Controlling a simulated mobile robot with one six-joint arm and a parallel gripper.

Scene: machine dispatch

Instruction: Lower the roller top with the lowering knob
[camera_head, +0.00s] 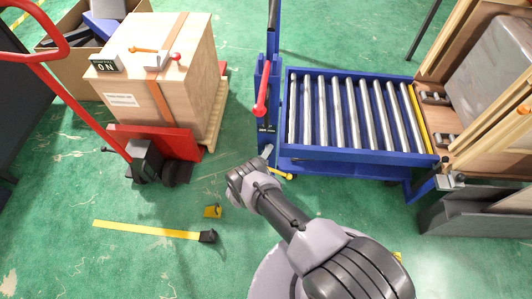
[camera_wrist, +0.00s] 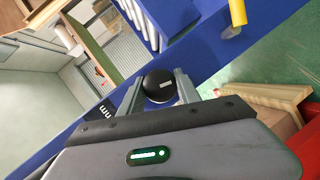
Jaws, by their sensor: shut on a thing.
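The roller top (camera_head: 362,73) is a blue frame with several metal rollers, right of centre in the head view. A blue post with a red-handled lever (camera_head: 262,92) stands at its left end. My gripper (camera_head: 266,153) reaches the lower part of this post. In the wrist view, the two fingers of my gripper are shut on a round black knob (camera_wrist: 158,86), the lowering knob, beside the blue frame (camera_wrist: 205,62). The knob is hidden by my gripper in the head view.
A yellow-tipped pedal or bar (camera_head: 283,174) sticks out just below my gripper. A wooden crate (camera_head: 170,55) on a red pallet truck (camera_head: 165,142) stands at the left. Wooden shelving (camera_head: 490,110) is at the right. A yellow strap (camera_head: 148,230) lies on the green floor.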

